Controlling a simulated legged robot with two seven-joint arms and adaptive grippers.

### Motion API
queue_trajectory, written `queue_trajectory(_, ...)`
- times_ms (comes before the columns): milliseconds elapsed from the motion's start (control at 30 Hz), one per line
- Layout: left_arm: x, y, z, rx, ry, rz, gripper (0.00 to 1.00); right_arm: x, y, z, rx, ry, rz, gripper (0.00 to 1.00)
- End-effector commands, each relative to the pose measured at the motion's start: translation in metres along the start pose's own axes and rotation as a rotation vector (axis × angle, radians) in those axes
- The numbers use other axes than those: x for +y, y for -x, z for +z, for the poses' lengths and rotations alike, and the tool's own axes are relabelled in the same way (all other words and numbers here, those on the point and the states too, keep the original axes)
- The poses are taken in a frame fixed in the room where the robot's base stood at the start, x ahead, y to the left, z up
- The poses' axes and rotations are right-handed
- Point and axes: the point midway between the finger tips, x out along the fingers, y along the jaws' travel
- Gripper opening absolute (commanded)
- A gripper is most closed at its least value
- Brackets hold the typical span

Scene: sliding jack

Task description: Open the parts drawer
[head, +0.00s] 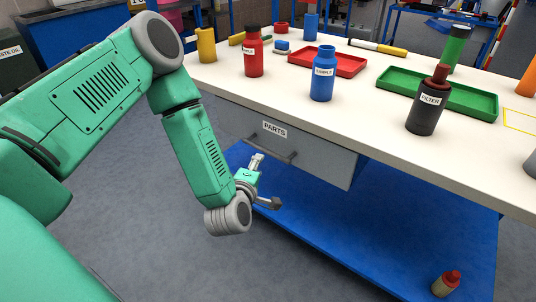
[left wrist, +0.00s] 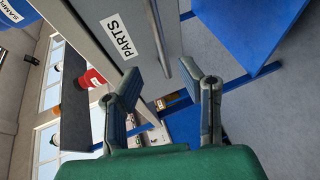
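The parts drawer (head: 320,156) is a grey front under the white bench top, with a white PARTS label (head: 274,129). It looks shut. Its dark bar handle (head: 270,148) runs across the front below the label. In the left wrist view the drawer front (left wrist: 90,12) and the handle (left wrist: 156,35) lie ahead of the fingers. My left gripper (head: 267,181) is open and empty, just below and in front of the handle. In the left wrist view its two fingers (left wrist: 168,82) are spread wide, with the handle's near end ahead of the gap between them. My right gripper is not in view.
The bench top (head: 375,70) carries a red bottle (head: 253,53), a blue bottle (head: 322,75), a dark filter bottle (head: 426,108), a red tray (head: 350,62) and a green tray (head: 475,103). A blue lower shelf (head: 350,225) lies beneath the drawer. Grey floor is clear in front.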

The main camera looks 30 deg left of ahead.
Motion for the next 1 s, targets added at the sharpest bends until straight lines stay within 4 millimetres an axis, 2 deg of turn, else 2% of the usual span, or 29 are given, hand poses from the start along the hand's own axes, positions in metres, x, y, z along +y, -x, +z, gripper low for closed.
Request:
queue_trajectory(100, 0.000, -0.022, 0.000, 0.002, -0.001, 0.004, 0.34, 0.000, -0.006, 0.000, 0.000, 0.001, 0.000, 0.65)
queue_trajectory(300, 0.001, -0.053, 0.003, 0.003, -0.007, 0.003, 0.34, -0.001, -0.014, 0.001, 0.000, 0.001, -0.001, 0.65)
queue_trajectory(600, 0.001, -0.090, 0.003, 0.001, -0.006, 0.002, 0.34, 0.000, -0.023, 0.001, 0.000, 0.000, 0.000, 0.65)
queue_trajectory(800, 0.001, -0.101, 0.002, 0.001, -0.005, 0.001, 0.34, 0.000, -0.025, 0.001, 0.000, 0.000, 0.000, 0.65)
queue_trajectory(1000, 0.001, -0.102, 0.002, 0.000, -0.006, 0.000, 0.34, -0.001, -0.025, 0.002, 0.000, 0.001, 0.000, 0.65)
